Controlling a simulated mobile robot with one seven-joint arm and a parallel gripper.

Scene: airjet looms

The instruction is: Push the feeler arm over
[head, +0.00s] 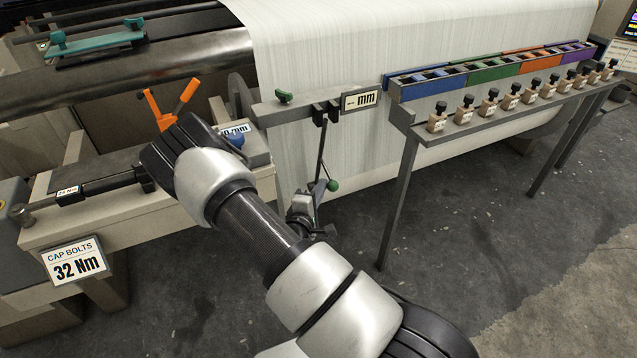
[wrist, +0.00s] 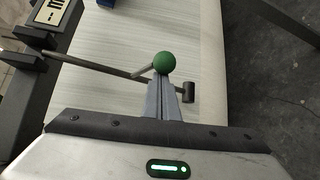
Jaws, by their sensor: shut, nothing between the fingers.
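The feeler arm (head: 321,152) is a thin dark rod that hangs from a bracket on the grey rail, in front of the white warp sheet. It carries a green ball (head: 333,185) on a short side stem near its lower end. In the wrist view the rod (wrist: 98,67) runs in from the left and passes behind my fingers to a dark end piece (wrist: 188,93). My gripper (wrist: 164,84) is shut and empty, with its fingertips right at the green ball (wrist: 166,62). I cannot tell whether they touch. In the head view my arm partly hides the gripper.
To the right stands a rack with coloured bins (head: 432,86), several small knobbed blocks and thin legs (head: 398,190). A torque wrench (head: 110,184) lies at left. The floor below is open.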

